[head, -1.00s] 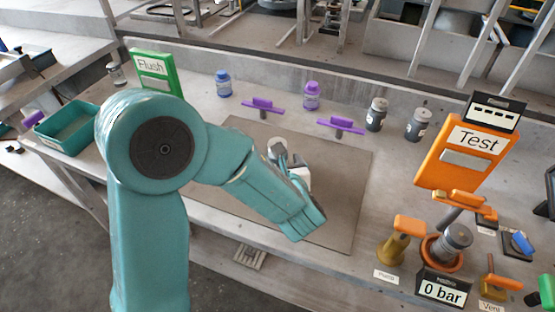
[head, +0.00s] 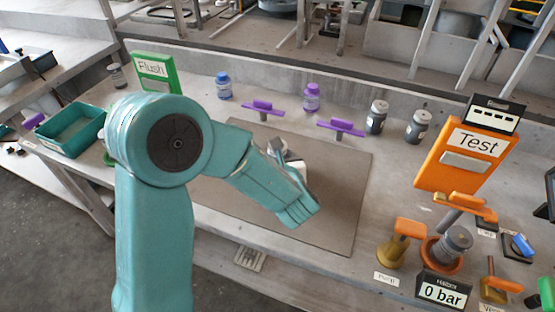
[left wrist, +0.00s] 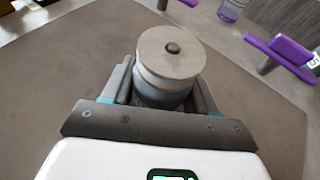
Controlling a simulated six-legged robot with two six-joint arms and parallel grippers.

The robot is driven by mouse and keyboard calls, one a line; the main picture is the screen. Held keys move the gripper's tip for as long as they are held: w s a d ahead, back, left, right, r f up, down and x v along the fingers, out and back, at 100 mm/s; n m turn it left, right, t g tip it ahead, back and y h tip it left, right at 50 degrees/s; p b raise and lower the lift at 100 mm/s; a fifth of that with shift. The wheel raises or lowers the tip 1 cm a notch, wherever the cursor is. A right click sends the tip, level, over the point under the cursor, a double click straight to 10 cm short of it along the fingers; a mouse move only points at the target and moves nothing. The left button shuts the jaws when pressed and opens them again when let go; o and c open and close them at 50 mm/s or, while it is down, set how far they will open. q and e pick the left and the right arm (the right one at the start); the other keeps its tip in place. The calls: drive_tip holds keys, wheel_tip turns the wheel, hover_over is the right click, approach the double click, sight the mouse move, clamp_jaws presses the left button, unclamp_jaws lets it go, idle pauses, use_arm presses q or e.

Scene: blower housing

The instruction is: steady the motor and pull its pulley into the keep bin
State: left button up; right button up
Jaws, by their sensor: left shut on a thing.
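The motor (left wrist: 168,60), a pale grey cylinder with a round flat top and a small dark centre, stands between my left gripper's fingers in the left wrist view. My left gripper (left wrist: 163,82) is shut on its body. In the head view the motor (head: 276,146) shows only in part over the brown mat, with my left forearm and wrist in front of it. I cannot make out a separate pulley. A teal open tray (head: 72,149) at the far left may be the keep bin; I see no label on it. My right gripper is out of view.
The brown mat (head: 345,190) is clear around the motor. Purple-handled valves (head: 341,127), a blue bottle (head: 223,88) and grey canisters (head: 377,118) stand behind it. An orange Test panel (head: 460,150) and a fixture with a 0 bar display (head: 442,290) stand right.

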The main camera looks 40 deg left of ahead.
use_arm(q)
wheel_tip(320, 180, up, 20)
drive_tip(key=p, duration=0.4)
drive_tip(key=o, duration=0.6)
drive_tip(key=c, duration=0.7)
drive_tip(key=shift+o, duration=0.2)
